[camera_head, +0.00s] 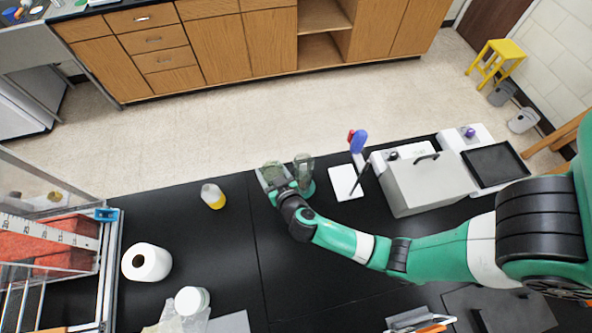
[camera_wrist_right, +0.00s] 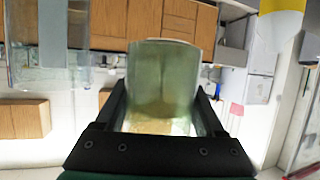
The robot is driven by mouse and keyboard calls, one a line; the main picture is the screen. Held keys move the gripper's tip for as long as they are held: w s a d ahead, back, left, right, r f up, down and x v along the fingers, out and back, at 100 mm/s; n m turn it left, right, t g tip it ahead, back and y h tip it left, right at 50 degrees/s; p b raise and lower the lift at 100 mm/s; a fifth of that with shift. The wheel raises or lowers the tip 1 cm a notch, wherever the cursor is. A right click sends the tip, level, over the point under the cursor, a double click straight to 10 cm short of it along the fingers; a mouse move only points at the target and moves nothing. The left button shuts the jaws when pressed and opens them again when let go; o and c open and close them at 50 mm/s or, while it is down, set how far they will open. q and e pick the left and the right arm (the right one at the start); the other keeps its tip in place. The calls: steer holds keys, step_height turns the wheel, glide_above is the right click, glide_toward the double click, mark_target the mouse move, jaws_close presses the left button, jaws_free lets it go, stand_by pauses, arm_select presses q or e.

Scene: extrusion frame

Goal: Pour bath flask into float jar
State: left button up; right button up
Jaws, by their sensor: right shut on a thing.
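My right gripper (camera_head: 280,190) is shut on a greenish, see-through glass vessel (camera_head: 270,176), which I take to be the bath flask. In the right wrist view the vessel (camera_wrist_right: 165,80) stands between both fingers of the gripper (camera_wrist_right: 165,108) and hides what is behind it. A second clear glass vessel (camera_head: 304,168) with a green base is close to its right; I cannot tell whether they touch. A small jar with yellow contents (camera_head: 213,197) stands apart to the left on the black bench. I cannot tell for sure which vessel is the float jar. My left gripper is not in view.
To the right are a white pad (camera_head: 345,184), a blue-and-red item (camera_head: 357,140) and a grey box-shaped device (camera_head: 425,186). A white roll (camera_head: 146,262), a white tub (camera_head: 192,300) and a metal frame (camera_head: 108,270) stand left. The middle of the black bench (camera_head: 240,245) is clear.

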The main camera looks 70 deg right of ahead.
mark_target(276, 163)
steer(key=shift+w+d+f+m+g+h+b, duration=0.15)
steer(key=shift+d+f+m+g+h+b, duration=0.15)
steer(key=shift+f+b, duration=0.25)
steer(key=shift+w+d+f+m+g+h+b, duration=0.1)
steer(key=shift+w+d+f+m+h+b, duration=0.1)
steer(key=shift+d+f+b, duration=0.35)
steer(key=shift+d+f, duration=0.1)
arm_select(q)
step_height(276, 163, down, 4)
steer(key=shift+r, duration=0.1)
